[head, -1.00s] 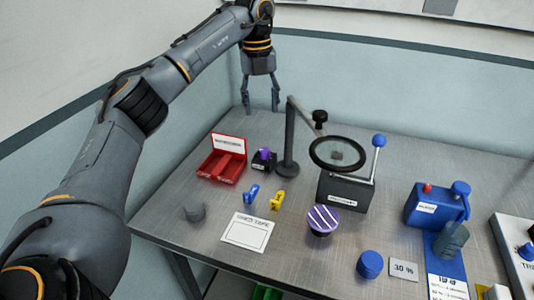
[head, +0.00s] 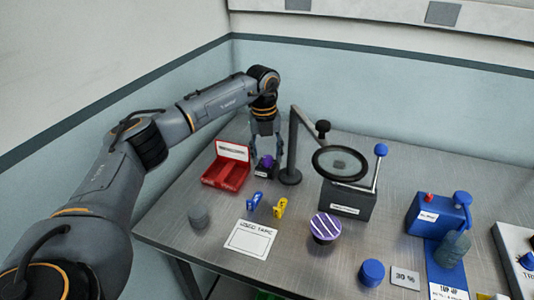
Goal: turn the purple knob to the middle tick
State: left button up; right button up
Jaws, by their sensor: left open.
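The purple knob (head: 268,161) sits on a small black box (head: 265,172) with a white label, between the red tray and the magnifier post. My left gripper (head: 267,157) points down right at the knob, its open fingers on either side of it. Whether the fingers touch the knob I cannot tell. The tick marks are too small to make out. My right gripper is not in view.
A red tray (head: 212,181) stands left of the box. A magnifier post (head: 292,145) stands close on the right, with its lens (head: 340,164) over a black lever box (head: 347,203). Blue (head: 254,200) and yellow (head: 280,207) clips lie in front.

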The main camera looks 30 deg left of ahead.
pick_arm(q)
grip_shut()
